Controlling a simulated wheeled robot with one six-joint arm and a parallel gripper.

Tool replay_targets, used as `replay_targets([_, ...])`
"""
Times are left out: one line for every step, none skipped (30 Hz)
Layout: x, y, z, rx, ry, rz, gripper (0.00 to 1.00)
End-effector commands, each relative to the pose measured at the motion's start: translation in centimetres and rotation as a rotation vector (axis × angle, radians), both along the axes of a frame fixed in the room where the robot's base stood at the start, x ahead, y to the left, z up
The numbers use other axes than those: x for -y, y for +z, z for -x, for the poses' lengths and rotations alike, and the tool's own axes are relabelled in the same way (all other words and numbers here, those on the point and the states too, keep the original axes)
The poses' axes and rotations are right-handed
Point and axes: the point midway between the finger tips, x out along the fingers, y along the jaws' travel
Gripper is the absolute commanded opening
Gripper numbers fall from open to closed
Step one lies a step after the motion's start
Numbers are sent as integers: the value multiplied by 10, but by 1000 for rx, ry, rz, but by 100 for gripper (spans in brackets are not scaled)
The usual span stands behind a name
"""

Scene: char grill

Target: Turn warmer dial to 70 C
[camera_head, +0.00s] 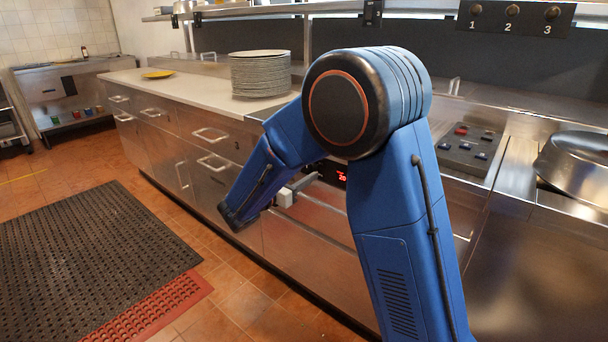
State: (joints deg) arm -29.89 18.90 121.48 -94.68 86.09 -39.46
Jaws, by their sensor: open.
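The warmer's black control panel (325,171) is on the counter front, partly covered by my blue arm. Its red digits (341,177) are small and seem to read 20. The warmer dial cannot be made out; my arm hides part of the panel. My gripper (305,184) is small in view, just left of and below the panel, with its grey fingers pointing toward the counter front. It is open, and nothing shows between its fingers. I cannot tell whether it touches anything.
Drawer handles (210,135) stick out below. A button panel (470,145) and a metal pan (577,160) are at right. Floor mats (90,260) lie at left.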

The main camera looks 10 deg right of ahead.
Motion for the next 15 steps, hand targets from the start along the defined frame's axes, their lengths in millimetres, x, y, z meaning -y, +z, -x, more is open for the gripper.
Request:
replay_targets([4,0,-3,0,-1,0,46])
replay_targets([5,0,-4,1,0,1,46])
replay_targets([7,0,-5,1,0,1,46])
replay_targets([8,0,-6,1,0,1,46])
replay_targets([9,0,-6,1,0,1,46])
replay_targets([9,0,-7,1,0,1,46])
replay_targets([10,0,-7,1,0,1,46])
replay_targets([10,0,-7,1,0,1,46])
replay_targets([10,0,-7,1,0,1,46])
replay_targets([10,0,-7,1,0,1,46])
replay_targets([10,0,-7,1,0,1,46])
replay_targets([10,0,-7,1,0,1,46])
replay_targets([10,0,-7,1,0,1,46])
replay_targets([10,0,-7,1,0,1,46])
replay_targets([10,0,-7,1,0,1,36])
